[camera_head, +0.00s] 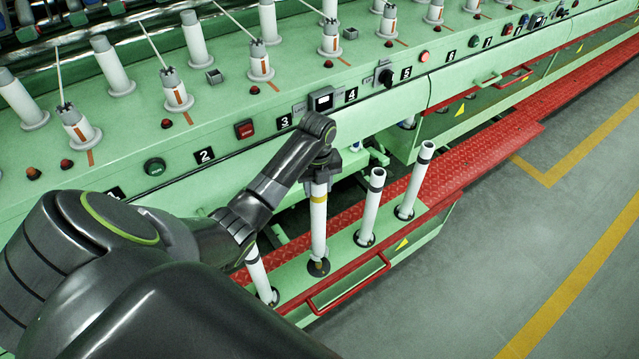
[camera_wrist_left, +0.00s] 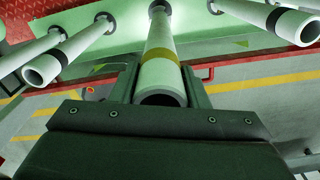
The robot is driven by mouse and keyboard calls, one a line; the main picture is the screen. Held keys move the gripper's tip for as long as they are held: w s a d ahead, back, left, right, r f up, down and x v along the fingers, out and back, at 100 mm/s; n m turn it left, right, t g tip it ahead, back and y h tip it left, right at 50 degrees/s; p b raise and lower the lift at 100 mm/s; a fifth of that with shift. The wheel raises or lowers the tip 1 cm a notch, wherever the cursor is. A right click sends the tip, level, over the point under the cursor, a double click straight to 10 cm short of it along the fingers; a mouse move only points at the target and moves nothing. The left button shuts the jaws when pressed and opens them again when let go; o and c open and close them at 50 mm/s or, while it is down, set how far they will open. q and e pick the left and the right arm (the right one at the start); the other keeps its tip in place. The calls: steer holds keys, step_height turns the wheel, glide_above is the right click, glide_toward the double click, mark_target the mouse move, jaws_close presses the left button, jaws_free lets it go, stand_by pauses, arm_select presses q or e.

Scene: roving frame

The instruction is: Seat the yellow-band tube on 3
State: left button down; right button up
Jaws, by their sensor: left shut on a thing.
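The yellow-band tube (camera_head: 319,220) is white and upright, with a yellow band near its top. It stands at or just over a dark holder on the low green shelf; I cannot tell whether it is lifted. My left gripper (camera_head: 321,176) is shut on its upper end. In the left wrist view the tube (camera_wrist_left: 158,70) runs away between the jaws (camera_wrist_left: 160,92). The label 3 (camera_head: 284,121) is on the machine's front face. Above it, the short white spindle (camera_head: 260,64) with a grey tip is bare of a tube. My right gripper is not in view.
Black-banded tubes (camera_head: 370,205) (camera_head: 413,180) stand right of the held tube, and another (camera_head: 260,276) stands to its left. A red rail (camera_head: 348,285) fronts the shelf. Thin rods slant above the spindles, and tall white tubes (camera_head: 195,40) stand behind them. The grey floor (camera_head: 520,230) is clear.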

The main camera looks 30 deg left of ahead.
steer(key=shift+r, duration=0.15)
